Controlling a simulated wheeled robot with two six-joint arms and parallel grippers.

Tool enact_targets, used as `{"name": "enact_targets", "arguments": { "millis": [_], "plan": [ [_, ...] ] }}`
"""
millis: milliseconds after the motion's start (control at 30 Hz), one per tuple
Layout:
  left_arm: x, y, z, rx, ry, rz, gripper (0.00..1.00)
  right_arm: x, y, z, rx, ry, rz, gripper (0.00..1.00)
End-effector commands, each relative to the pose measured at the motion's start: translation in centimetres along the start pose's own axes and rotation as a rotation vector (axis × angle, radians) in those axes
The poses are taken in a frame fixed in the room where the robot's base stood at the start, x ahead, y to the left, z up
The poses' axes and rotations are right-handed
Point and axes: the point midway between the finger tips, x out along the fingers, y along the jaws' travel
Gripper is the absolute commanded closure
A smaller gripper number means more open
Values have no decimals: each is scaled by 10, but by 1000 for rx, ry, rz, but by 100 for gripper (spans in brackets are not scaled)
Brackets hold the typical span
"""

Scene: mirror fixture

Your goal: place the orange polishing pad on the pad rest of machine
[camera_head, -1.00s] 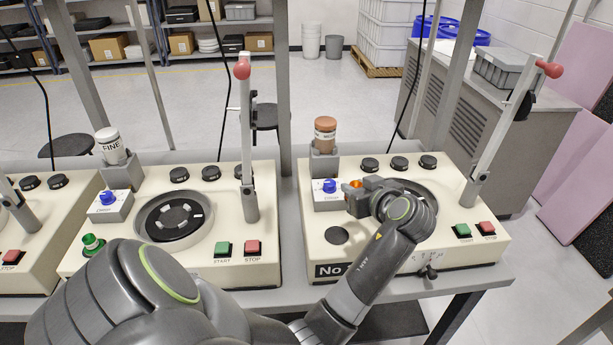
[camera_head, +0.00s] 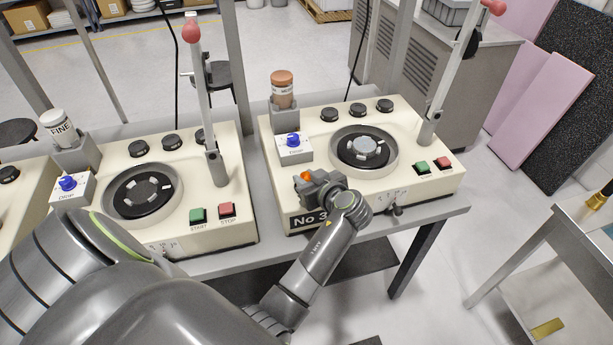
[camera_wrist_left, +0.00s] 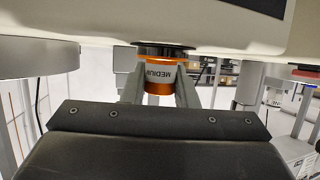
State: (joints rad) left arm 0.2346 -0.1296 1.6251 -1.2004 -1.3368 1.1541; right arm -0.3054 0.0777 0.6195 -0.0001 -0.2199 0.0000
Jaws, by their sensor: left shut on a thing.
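The orange polishing pad (camera_head: 306,176) is between the fingers of my left gripper (camera_head: 312,181), over the front left corner of the machine marked No 3 (camera_head: 405,182). In the left wrist view, the pad (camera_wrist_left: 159,87) is an orange cylinder with a pale band reading MEDIUM, upside down, and the gripper's two fingers (camera_wrist_left: 160,90) close on its sides. A black disc (camera_wrist_left: 165,49) lies between the pad and the cream machine surface. I cannot tell whether the pad touches a rest. The dark round spot on that corner is hidden behind the gripper. My right gripper is out of view.
The machine's round turntable (camera_head: 364,148) and blue-knob box (camera_head: 294,147) are close to the gripper. An orange-capped bottle (camera_head: 282,90) stands behind. An upright lever (camera_head: 455,75) rises at the right. Another machine (camera_head: 230,180) stands to the left.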

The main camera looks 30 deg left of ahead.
Motion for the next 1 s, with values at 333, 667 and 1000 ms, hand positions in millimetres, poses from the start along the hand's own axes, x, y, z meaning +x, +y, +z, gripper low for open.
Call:
{"name": "enact_targets", "arguments": {
  "millis": [333,667,1000],
  "plan": [
    [2,0,4,-1,1,0,99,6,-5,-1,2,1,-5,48],
    [1,0,2,0,0,-1,52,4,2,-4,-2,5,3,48],
    [0,0,-2,0,0,1,52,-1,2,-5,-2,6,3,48]
  ]
}}
